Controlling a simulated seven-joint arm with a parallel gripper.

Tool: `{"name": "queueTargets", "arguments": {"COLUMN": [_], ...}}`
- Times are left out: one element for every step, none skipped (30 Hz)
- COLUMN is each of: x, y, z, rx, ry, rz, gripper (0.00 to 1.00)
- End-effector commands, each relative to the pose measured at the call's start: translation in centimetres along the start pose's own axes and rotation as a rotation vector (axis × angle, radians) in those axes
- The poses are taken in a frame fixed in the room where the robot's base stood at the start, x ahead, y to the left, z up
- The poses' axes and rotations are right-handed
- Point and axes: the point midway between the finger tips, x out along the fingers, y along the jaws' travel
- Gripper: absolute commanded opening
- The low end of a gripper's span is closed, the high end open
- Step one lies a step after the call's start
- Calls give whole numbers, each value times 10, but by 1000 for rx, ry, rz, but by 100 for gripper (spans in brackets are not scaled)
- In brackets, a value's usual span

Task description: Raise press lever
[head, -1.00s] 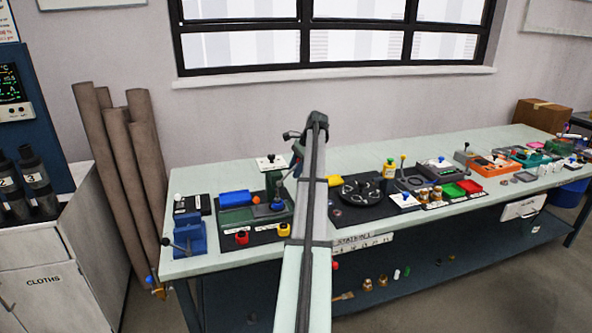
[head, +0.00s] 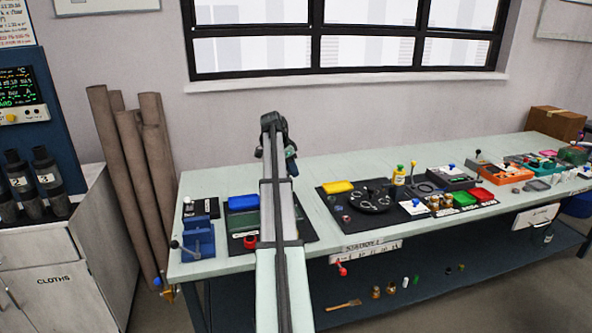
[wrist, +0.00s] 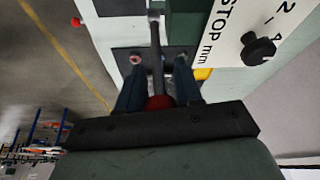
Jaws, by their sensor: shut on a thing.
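In the wrist view, my gripper (wrist: 158,72) has its two dark blue fingers on either side of a grey lever rod (wrist: 156,45). The red ball knob (wrist: 158,102) at the rod's end sits between the fingers, near the palm, and the jaws are shut on the lever. The rod runs away from the palm beside a green block (wrist: 185,22). In the head view, my arm crosses the bench and hides most of the press; only part of its green base (head: 243,222) shows left of the arm. The fingertips are hidden there.
In the wrist view, a white plate marked "STOP mm" (wrist: 222,50) with a black knob (wrist: 258,48) stands close on the right. In the head view, a blue vise (head: 198,238) is left of the arm, and a black turntable (head: 370,198) is right.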

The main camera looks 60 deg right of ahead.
Motion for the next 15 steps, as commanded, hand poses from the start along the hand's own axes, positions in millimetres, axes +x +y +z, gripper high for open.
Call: {"name": "queueTargets", "arguments": {"x": [-2,-2,-3,-3,-4,-4,-4,-4,-5,-5,-5,-5,-5,-5,-5], "y": [0,-1,-1,-1,-2,-2,-2,-2,-2,-2,-2,-2,-3,-3,-3], "z": [5,6,7,8,9,10,11,11,12,12,12,13,13,13,13], "rx": [-5,-6,-8,-9,-10,-11,-11,-11,-11,-12,-12,-12,-12,-13,-13], "ry": [26,41,59,72,83,98,107,114,124,130,135,140,144,147,150], "rz": [3,6,10,13,15,18,20,21,23,24,25,26,26,27,27], "gripper": [0,0,0,0,0,0,0,0,0,0,0,0,0,0,0]}}
